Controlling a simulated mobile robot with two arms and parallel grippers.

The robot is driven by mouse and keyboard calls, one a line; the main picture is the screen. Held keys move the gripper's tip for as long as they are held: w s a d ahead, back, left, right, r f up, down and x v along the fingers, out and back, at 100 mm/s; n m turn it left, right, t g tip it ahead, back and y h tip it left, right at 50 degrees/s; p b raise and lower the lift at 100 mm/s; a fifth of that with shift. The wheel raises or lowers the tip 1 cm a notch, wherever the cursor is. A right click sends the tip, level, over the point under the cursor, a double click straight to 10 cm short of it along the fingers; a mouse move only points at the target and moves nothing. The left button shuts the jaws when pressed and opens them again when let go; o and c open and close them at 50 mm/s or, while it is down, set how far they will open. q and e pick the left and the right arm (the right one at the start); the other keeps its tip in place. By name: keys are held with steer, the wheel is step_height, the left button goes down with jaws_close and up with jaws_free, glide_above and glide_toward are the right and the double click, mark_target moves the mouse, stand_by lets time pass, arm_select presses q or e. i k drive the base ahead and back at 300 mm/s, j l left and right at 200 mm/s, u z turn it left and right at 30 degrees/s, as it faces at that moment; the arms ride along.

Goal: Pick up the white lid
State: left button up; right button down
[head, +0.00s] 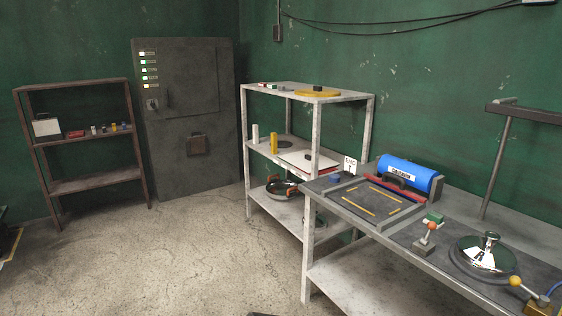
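No clear white lid can be made out. A white box-like item (47,127) stands on the brown rack at the left. Neither of my grippers is in view.
The pale shelf (345,97) holds a yellow disc (317,93) on top and a dark pan (281,187) below. The workbench (345,221) at right bears a blue cylinder (409,175) and a shiny domed dish (481,256). The concrete floor (180,250) is largely clear.

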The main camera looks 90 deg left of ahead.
mark_target(302, 159)
steer(key=u, duration=8.15)
steer(key=k+l+z, duration=0.2)
steer(key=z, duration=2.3)
steer(key=i+l+z, duration=0.2)
steer(key=l+z, duration=0.2)
steer(key=l, duration=0.2)
steer(key=i+l+z, duration=0.3)
steer(key=l+z, duration=0.15)
steer(key=i+l+z, duration=0.85)
steer(key=k+j, duration=0.05)
steer(key=k, duration=0.05)
